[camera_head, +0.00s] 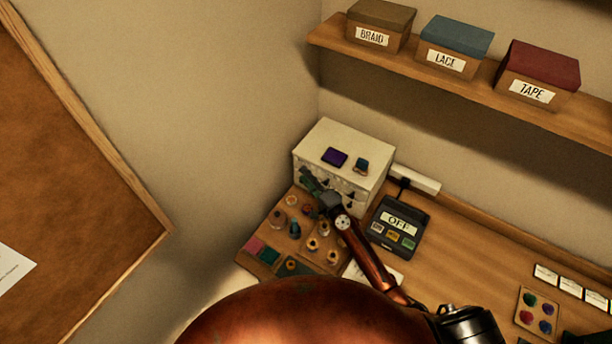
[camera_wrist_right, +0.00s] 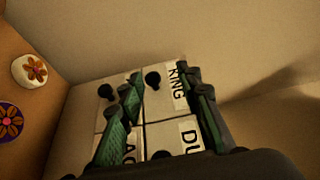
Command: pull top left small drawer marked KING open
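The white drawer cabinet (camera_head: 372,170) stands in the corner of the table, its labelled fronts partly hidden by my right gripper (camera_head: 309,184). In the right wrist view the KING drawer front (camera_wrist_right: 163,106) looks flush with its neighbours. Its label (camera_wrist_right: 177,84) reads sideways, and a dark knob (camera_wrist_right: 152,80) sits beside it. My right gripper (camera_wrist_right: 164,84) is open, with green-padded fingers apart. The knob shows between them, near the left finger. I cannot tell whether a finger touches it. My left gripper is not in view.
A dark box marked OFF (camera_head: 398,224) is to the right. A shelf (camera_head: 430,73) holds boxes above.

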